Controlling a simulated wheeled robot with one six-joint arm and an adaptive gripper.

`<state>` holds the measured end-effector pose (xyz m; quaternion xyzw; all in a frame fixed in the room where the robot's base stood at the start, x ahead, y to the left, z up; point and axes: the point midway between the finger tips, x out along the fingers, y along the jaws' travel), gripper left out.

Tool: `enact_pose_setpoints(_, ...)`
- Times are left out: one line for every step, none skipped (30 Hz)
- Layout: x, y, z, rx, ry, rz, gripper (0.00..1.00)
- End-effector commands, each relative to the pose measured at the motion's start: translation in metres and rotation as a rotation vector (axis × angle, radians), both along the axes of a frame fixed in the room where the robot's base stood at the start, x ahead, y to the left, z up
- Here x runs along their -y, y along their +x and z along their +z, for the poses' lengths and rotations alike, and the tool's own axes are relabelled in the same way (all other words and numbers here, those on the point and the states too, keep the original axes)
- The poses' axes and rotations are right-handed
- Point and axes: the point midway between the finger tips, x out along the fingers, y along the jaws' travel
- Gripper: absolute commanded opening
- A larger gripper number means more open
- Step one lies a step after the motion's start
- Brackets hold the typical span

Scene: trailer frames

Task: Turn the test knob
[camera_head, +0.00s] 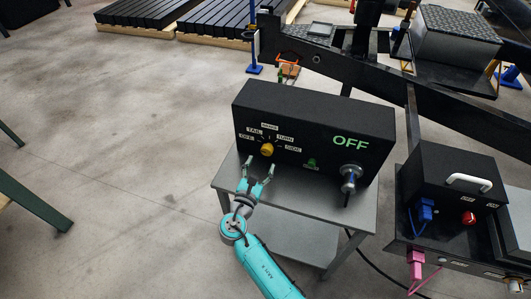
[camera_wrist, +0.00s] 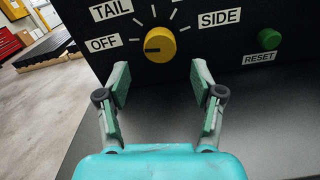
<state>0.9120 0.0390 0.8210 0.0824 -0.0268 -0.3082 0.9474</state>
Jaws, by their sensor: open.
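The yellow test knob (camera_head: 267,149) is on the front of a black test box (camera_head: 312,127) that stands on a grey table. In the wrist view the knob (camera_wrist: 160,45) has a dark pointer mark facing left, toward the OFF label (camera_wrist: 103,43). TAIL and SIDE labels also stand around it. Green OFF lettering (camera_head: 350,142) shows on the box. My gripper (camera_head: 261,163) is open and empty just in front of and below the knob. In the wrist view its fingers (camera_wrist: 163,82) are spread wide, one on each side below the knob, apart from it.
A green RESET button (camera_wrist: 269,39) sits right of the knob. A blue-and-silver connector (camera_head: 350,176) sticks out at the box's lower right. The grey tabletop (camera_head: 300,183) in front is clear. A second black box with a white handle (camera_head: 469,183) stands to the right.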

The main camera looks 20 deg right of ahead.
Motion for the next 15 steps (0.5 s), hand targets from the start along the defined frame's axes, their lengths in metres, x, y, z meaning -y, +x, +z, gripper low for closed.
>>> enact_pose_setpoints(0.007, 0.008, 0.001, 0.001, 0.001, -0.003, 0.67)
enact_pose_setpoints(0.009, 0.012, 0.0, 0.001, 0.001, -0.003, 0.67)
enact_pose_setpoints(0.014, 0.018, 0.0, 0.001, 0.001, -0.003, 0.67)
enact_pose_setpoints(0.016, 0.022, 0.001, 0.001, 0.0, -0.002, 0.67)
enact_pose_setpoints(0.019, 0.025, 0.001, 0.001, 0.0, -0.002, 0.67)
enact_pose_setpoints(0.022, 0.029, 0.0, 0.0, 0.001, -0.002, 0.67)
enact_pose_setpoints(0.024, 0.032, 0.0, 0.0, 0.001, -0.002, 0.67)
enact_pose_setpoints(0.026, 0.035, 0.0, 0.0, 0.001, -0.001, 0.67)
enact_pose_setpoints(0.028, 0.038, 0.0, 0.001, 0.001, 0.0, 0.67)
enact_pose_setpoints(0.029, 0.04, 0.0, 0.001, 0.001, 0.0, 0.67)
enact_pose_setpoints(0.031, 0.042, 0.0, 0.0, 0.001, -0.001, 0.67)
enact_pose_setpoints(0.032, 0.044, 0.0, 0.0, 0.001, -0.001, 0.67)
enact_pose_setpoints(0.033, 0.045, 0.0, 0.0, 0.001, -0.001, 0.67)
enact_pose_setpoints(0.033, 0.045, 0.0, 0.001, 0.001, 0.0, 0.67)
enact_pose_setpoints(0.034, 0.046, 0.0, 0.001, 0.001, 0.0, 0.67)
